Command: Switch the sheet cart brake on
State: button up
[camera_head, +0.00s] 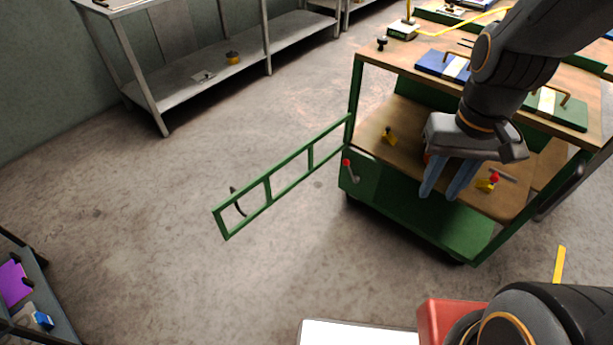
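The sheet cart is a green frame (357,95) with a wooden top and a wooden lower shelf, at the right. A small lever with a red knob (347,164) sits on its left front corner, beside the lower green panel; I cannot tell its brake setting. A second red-knobbed piece (494,178) is on the lower shelf, on a yellow base. My gripper (441,196) hangs in front of the cart's shelf, fingers down, to the right of the corner lever. Its two fingers are apart, with nothing visible between them. Part of the shelf is hidden behind it.
A green barred gate (285,178) with a dark handle stands swung out left from the cart. Blue and green dies (442,66) lie on the cart top. A grey shelf bench (205,80) lines the wall. Open floor lies around the gate.

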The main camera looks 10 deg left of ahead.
aim_at(350, 171)
jog(key=u, duration=0.25)
jog(key=k, duration=0.65)
jog(key=u, duration=0.9)
jog(key=i, duration=1.45)
jog(key=z, duration=0.5)
jog(key=i, duration=0.6)
jog(key=z, duration=0.55)
